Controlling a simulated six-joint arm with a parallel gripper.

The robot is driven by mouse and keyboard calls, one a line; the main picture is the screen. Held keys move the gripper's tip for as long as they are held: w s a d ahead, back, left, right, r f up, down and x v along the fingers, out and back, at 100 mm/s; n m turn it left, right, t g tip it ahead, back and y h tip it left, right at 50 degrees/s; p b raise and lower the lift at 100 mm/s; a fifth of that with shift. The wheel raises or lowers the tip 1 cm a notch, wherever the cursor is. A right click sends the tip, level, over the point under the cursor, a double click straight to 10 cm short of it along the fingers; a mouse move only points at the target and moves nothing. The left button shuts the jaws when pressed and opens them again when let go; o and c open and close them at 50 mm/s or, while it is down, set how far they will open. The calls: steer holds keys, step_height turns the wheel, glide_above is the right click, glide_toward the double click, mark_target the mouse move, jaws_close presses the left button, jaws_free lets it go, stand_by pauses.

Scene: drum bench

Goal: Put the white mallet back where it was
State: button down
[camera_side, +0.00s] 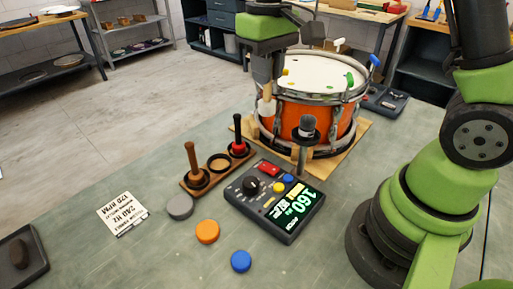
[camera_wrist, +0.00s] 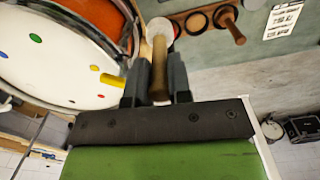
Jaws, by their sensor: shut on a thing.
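My gripper (camera_side: 266,82) is shut on the wooden handle of the white mallet (camera_side: 266,106), held head down beside the drum, above the bench. In the wrist view my gripper (camera_wrist: 157,82) has its fingers on both sides of the handle, and the pale head of the white mallet (camera_wrist: 160,27) points away toward the rack. The wooden rack (camera_side: 209,185) stands on the bench, lower left of the mallet. It holds a brown mallet (camera_side: 194,162) at its near end and a black mallet with a red base (camera_side: 239,133) at its far end. The middle hole (camera_side: 219,162) is empty.
The orange drum (camera_side: 290,110) stands on a wooden board, close to the right of the held mallet. A control box (camera_side: 273,200) with a lit display and a microphone on a stand (camera_side: 307,130) are near. Grey, orange (camera_side: 207,231) and blue discs lie in front; a card (camera_side: 122,213) lies left.

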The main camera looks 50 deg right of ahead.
steer(key=shift+s+a+f+n, duration=0.15)
steer(key=shift+f+n, duration=0.2)
steer(key=shift+n, duration=0.15)
steer(key=w+a+f+n, duration=0.2)
steer(key=w+a+f, duration=0.2)
steer(key=w+a, duration=0.3)
steer(key=shift+w+d+f, duration=0.15)
steer(key=shift+w+f, duration=0.15)
steer(key=shift+f, duration=1.35)
steer(key=shift+w+d+f, duration=0.1)
steer(key=shift+w+f, duration=0.15)
steer(key=shift+f, duration=1.45)
steer(key=shift+w+d+f, duration=0.15)
steer(key=shift+w+f, duration=0.15)
steer(key=shift+f, duration=1.35)
steer(key=shift+f, duration=0.15)
steer(key=c, duration=1.1)
jaws_free()
steer(key=shift+o, duration=0.2)
step_height(320, 180, up, 13)
steer(key=shift+f, duration=0.2)
